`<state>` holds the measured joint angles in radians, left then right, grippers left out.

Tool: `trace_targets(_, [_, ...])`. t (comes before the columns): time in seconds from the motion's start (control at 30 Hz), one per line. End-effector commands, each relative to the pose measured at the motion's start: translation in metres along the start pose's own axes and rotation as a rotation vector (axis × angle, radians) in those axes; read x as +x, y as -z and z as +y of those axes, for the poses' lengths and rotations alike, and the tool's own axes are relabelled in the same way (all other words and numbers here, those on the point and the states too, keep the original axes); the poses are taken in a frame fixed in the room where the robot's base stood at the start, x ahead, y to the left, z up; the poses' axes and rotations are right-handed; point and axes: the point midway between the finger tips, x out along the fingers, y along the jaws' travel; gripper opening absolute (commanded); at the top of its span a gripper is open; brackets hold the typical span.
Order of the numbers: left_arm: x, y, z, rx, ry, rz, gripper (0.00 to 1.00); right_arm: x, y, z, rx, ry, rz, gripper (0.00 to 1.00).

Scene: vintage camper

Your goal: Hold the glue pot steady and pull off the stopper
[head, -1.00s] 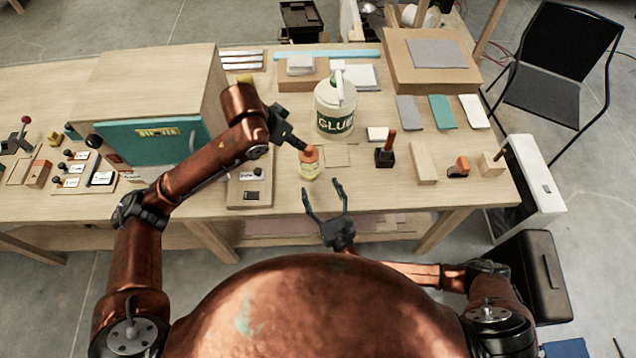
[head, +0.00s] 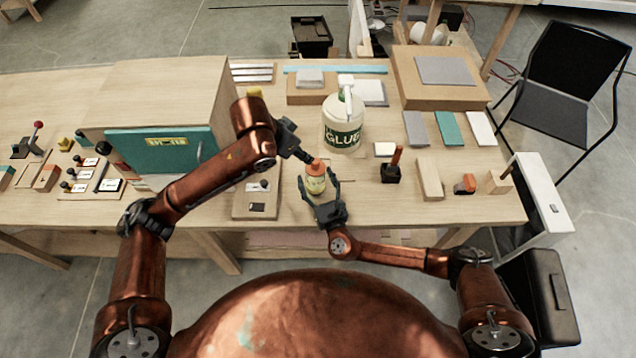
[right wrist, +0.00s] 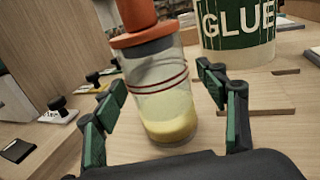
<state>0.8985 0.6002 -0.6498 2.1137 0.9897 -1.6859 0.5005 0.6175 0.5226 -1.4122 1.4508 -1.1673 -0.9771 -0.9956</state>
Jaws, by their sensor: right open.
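The glue pot is a small clear jar (head: 316,186) with yellow glue at the bottom and an orange stopper (head: 315,168) in its top. In the right wrist view the jar (right wrist: 158,85) shows red bands, and the stopper (right wrist: 135,25) is partly cut off above. My right gripper (head: 319,184) is open, with its fingers on either side of the jar; in the right wrist view (right wrist: 166,92) gaps show between fingers and glass. My left gripper (head: 307,157) is at the stopper's upper left; whether its fingers grip it is too small to tell.
A large white jug labelled GLUE (head: 342,125) stands just behind the pot. A dark tool with a red handle (head: 391,170) and wooden blocks (head: 430,178) are to the right. A cabinet with a teal front (head: 160,150) stands to the left.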

Motion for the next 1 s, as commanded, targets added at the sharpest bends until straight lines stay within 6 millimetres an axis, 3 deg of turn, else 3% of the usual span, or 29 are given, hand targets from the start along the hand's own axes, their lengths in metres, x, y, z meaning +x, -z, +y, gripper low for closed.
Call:
trace_targets(0.2, [0.0000,0.0000,0.0001,0.000,0.000,0.000,0.29,0.0003,0.0000,0.0002,0.000,0.000,0.000,0.66])
trace_targets(0.93, [0.0000,0.0000,0.0001,0.000,0.000,0.000,0.29,0.0000,-0.0001,0.0000,0.000,0.000,0.000,0.16])
trace_targets(1.0, [0.0003,0.0003,0.0002,0.001,0.000,-0.001,0.33,0.0000,-0.0001,0.0000,0.000,0.000,0.000,0.15])
